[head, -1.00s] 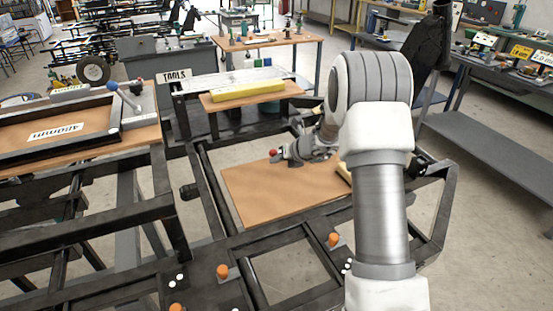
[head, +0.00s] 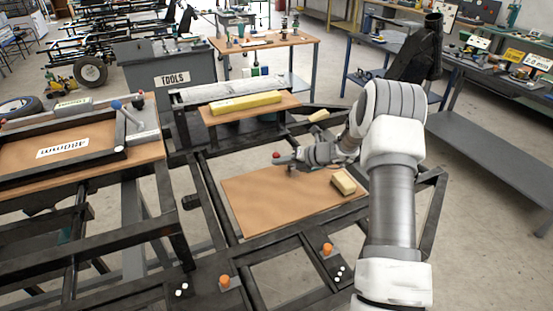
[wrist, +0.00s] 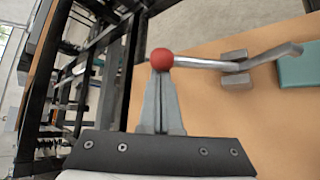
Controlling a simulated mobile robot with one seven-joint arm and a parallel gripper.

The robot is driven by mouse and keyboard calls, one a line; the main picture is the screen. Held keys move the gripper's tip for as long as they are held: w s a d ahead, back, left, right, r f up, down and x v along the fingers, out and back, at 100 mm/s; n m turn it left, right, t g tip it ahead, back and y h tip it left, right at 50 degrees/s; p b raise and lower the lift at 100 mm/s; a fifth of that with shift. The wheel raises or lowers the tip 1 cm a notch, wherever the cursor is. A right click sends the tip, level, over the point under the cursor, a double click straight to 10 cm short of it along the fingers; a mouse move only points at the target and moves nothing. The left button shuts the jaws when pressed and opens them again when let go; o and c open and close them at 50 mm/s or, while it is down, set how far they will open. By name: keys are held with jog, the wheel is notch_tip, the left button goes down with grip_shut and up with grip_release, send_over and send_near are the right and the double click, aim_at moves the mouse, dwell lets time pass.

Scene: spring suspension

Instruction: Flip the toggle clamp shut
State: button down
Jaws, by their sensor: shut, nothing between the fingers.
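The toggle clamp shows in the wrist view as a red ball knob (wrist: 162,60) on a bent metal lever (wrist: 200,64), which runs right to a grey bracket (wrist: 236,70) on the wooden board (wrist: 260,125). My gripper (wrist: 160,85) is shut and empty, its fingertips right at the red knob; whether they touch it I cannot tell. In the head view the knob (head: 276,155) is just left of my gripper (head: 287,159), low over the board (head: 265,205). My wrist hides most of the clamp there.
A teal block (wrist: 299,66) lies beside the lever's far end. A yellowish block (head: 343,183) lies on the board's right side, and another (head: 318,115) lies behind my arm. Black frame rails (head: 215,195) surround the board. A blue-knobbed lever (head: 117,105) stands on the left bench.

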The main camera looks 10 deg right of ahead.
jog(key=shift+w+d+r+m+t+y+p, duration=0.15)
jog(key=shift+d+r+m+y, duration=0.3)
jog(key=shift+d+y, duration=0.25)
jog(key=shift+w+d+r+m+t+y+p, duration=0.1)
jog(key=shift+w+d+r+m+y+p, duration=0.1)
jog(key=shift+d+r+m+y, duration=0.35)
jog(key=shift+w+d+r+m+t+y+p, duration=0.15)
jog(key=shift+d+r+m+y, duration=0.15)
jog(key=shift+d+y, duration=0.5)
jog(key=shift+d, duration=0.3)
jog(key=shift+r, duration=0.15)
